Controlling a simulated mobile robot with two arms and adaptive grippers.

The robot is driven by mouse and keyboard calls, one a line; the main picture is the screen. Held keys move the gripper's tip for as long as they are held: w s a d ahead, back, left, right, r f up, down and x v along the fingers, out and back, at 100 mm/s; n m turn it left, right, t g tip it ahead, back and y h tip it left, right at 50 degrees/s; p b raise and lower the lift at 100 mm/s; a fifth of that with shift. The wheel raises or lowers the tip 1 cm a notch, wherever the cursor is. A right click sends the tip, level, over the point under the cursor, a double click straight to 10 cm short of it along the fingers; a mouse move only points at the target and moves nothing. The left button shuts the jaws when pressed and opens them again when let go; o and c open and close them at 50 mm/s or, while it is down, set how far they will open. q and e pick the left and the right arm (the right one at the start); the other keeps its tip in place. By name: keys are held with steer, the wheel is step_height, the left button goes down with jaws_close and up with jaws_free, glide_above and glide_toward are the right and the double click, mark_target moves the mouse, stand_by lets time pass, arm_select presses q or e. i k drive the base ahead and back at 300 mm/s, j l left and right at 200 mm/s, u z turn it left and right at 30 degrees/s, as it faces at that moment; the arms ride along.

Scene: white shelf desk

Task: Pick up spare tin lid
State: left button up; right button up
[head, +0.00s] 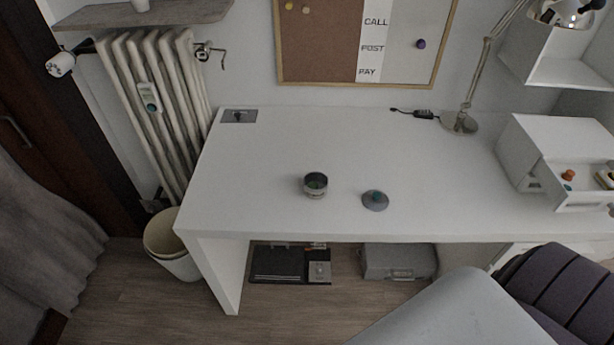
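A round grey lid with a small teal knob (375,201) lies flat on the white desk, near its front edge. This looks like the tin lid. A dark, round open tin (315,186) stands to its left, apart from it, with something green inside. Neither of my grippers shows in the head view, so nothing is seen near the lid.
The white desk (270,150) is mostly clear around the lid and tin. A lamp (460,122) stands at the back right. A white drawer unit (530,150) at the right has an open drawer (585,200) holding small items. A dark padded chair (555,295) stands in front.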

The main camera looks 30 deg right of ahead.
mark_target(374, 201)
steer(key=z, duration=1.5)
